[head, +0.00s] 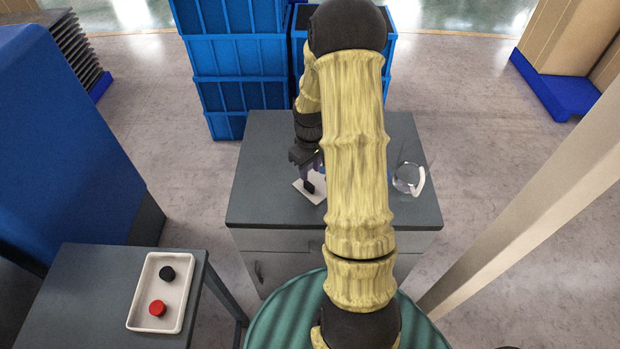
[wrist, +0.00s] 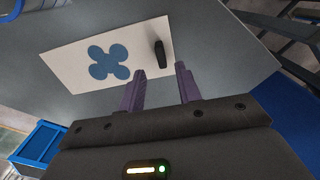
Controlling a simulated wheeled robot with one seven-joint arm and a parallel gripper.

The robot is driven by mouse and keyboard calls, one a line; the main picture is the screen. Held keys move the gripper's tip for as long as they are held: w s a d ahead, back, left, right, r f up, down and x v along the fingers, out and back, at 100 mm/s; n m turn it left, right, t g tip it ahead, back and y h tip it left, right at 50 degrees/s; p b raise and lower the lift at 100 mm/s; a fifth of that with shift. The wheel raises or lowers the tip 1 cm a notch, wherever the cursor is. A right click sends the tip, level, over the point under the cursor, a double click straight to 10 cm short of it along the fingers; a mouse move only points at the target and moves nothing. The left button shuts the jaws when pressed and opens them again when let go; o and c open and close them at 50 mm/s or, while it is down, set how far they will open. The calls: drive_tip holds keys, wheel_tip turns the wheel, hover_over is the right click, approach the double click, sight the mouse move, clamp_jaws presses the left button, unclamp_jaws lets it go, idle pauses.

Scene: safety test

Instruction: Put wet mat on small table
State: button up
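A white mat with a blue clover-like patch (wrist: 72,72) lies on a grey surface in the wrist view. In the head view a corner of the mat (head: 317,198) shows on the grey drawer cabinet (head: 262,190); my arm hides the rest. A small dark upright object (wrist: 161,54) is at the mat's edge. My gripper (wrist: 160,71) has its two purple fingers apart with nothing between them, close to the mat and the dark object. A small grey table (head: 85,290) stands at the lower left in the head view.
A white tray (head: 143,296) with a black knob (head: 167,273) and a red knob (head: 157,308) sits on the small table. A clear glass vessel (head: 408,179) stands at the cabinet's right. Blue crates (head: 240,58) are stacked behind it. A pale post (head: 530,200) is at right.

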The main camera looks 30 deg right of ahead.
drive_tip(key=shift+w+r, duration=0.1)
drive_tip(key=shift+r, duration=2.6)
drive_tip(key=s+a+r+m+t, duration=0.1)
drive_tip(key=s+a+r, duration=0.3)
drive_tip(key=s+a, duration=0.2)
drive_tip(key=s+a+r+m+t, duration=0.1)
drive_tip(key=s+a+r, duration=0.2)
drive_tip(key=s+a, duration=0.3)
drive_tip(key=a, duration=0.4)
drive_tip(key=shift+s+r+m+t, duration=0.3)
drive_tip(key=shift+s+r, duration=0.1)
drive_tip(key=shift+o, duration=0.5)
drive_tip(key=shift+a, duration=0.1)
